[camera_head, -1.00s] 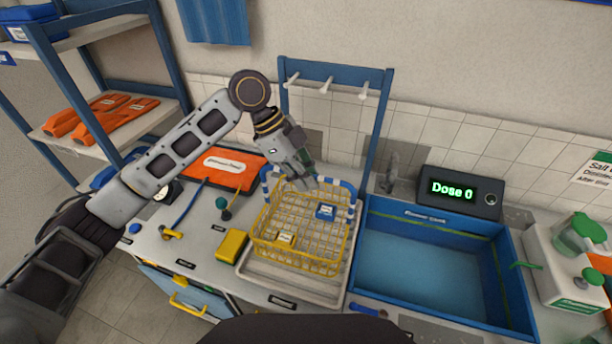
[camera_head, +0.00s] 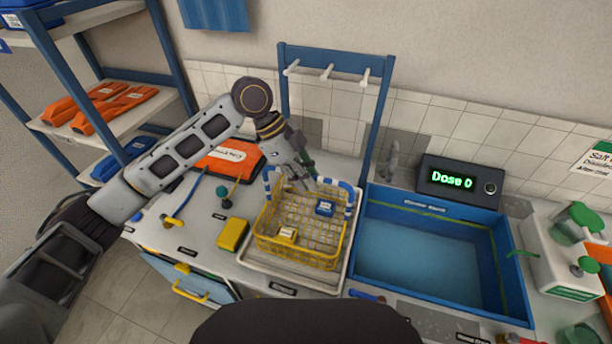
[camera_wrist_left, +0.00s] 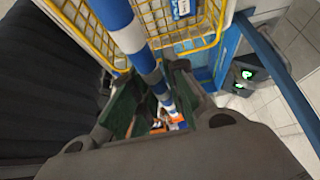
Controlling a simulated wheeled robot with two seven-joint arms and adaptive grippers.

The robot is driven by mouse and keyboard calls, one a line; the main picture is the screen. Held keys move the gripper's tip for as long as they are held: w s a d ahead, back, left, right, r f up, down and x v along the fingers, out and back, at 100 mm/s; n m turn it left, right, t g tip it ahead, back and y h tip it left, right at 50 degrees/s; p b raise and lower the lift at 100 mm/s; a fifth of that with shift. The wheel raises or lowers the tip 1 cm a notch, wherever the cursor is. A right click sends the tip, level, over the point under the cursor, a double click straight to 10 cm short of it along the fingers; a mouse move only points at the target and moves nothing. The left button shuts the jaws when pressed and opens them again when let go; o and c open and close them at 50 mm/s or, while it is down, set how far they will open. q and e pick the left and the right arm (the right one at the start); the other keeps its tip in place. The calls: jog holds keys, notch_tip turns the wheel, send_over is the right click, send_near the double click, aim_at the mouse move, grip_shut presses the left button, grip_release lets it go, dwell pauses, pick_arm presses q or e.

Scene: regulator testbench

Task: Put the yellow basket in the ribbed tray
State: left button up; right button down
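My left gripper (camera_head: 304,181) is at the handle above the basket. In the left wrist view the striped handle (camera_wrist_left: 148,66) runs between the two fingers, which are shut on it. The basket's wires (camera_wrist_left: 202,38) show beyond. My right gripper is not in view.
A blue basin (camera_head: 430,265) stands right of the tray. A yellow box (camera_head: 233,233) is close to the tray's left side. A blue rack with pegs (camera_head: 327,72) stands behind the basket. A display reading "Dose 0" (camera_head: 453,180) is behind the basin.

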pick_arm(q)
jog(key=shift+o, duration=1.4)
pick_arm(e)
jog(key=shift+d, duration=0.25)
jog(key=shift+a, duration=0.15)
